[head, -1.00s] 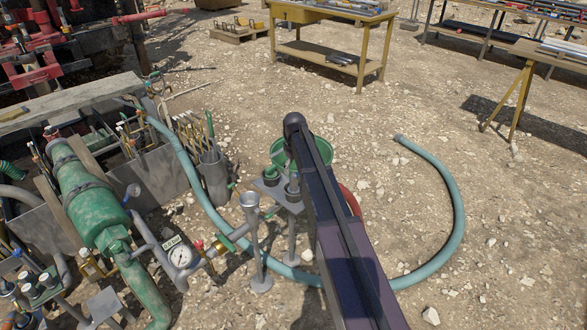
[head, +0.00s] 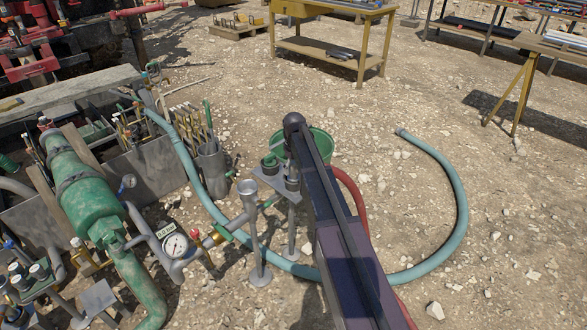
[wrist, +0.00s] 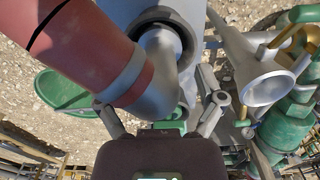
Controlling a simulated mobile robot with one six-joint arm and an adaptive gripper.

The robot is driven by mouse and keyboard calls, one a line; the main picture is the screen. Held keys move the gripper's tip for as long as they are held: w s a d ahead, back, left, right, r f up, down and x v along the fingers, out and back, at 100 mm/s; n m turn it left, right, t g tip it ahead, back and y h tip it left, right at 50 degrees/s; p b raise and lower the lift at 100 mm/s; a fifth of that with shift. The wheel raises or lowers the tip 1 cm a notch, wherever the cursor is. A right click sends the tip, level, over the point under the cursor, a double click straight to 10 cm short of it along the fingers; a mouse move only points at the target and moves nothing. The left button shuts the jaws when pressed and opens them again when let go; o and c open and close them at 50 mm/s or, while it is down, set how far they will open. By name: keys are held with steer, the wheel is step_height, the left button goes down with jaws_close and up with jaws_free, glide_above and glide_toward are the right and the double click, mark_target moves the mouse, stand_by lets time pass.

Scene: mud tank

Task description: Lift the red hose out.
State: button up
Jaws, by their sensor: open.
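The red hose (head: 352,190) shows in the head view to the right of my arm, curving down behind it; much of it is hidden. In the wrist view the red hose (wrist: 85,45) is large and close at upper left. Its pale grey end (wrist: 150,88) lies against a grey elbow-shaped pipe piece; I cannot tell whether they are joined. My gripper (wrist: 165,118) is open, with one finger on each side of the grey end in the picture. Whether the fingers touch it is unclear. In the head view my arm hides the gripper.
A green tub (head: 322,148) stands behind my arm. A blue-green hose (head: 455,195) loops over the gravel. A small stand (head: 270,180), a funnel post (head: 250,205) and a pressure gauge (head: 175,245) crowd the left. Open gravel lies to the right.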

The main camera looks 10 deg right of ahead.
jaws_close()
steer(key=shift+r+p, duration=1.9)
